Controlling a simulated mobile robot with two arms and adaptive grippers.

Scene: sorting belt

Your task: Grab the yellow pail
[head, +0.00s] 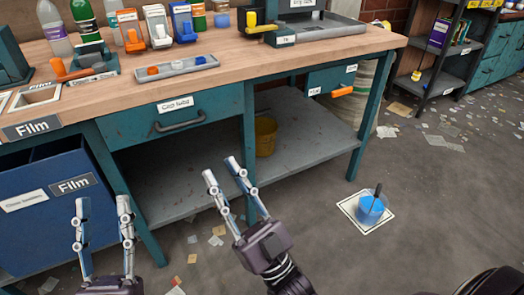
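The yellow pail (266,136) stands upright on the grey lower shelf of the workbench, in shadow near the middle. Its left edge meets the bench's teal leg in the picture, which may hide a little of it. My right gripper (222,168) is open and empty in front of the bench, to the left of and below the pail in the picture, apart from it. My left gripper (103,205) is open and empty at the lower left, in front of the blue Film bin, far from the pail.
The workbench (330,52) has teal legs and a drawer (182,119) above the lower shelf (310,135). A blue bin (50,215) stands at left. Paper scraps litter the otherwise open floor.

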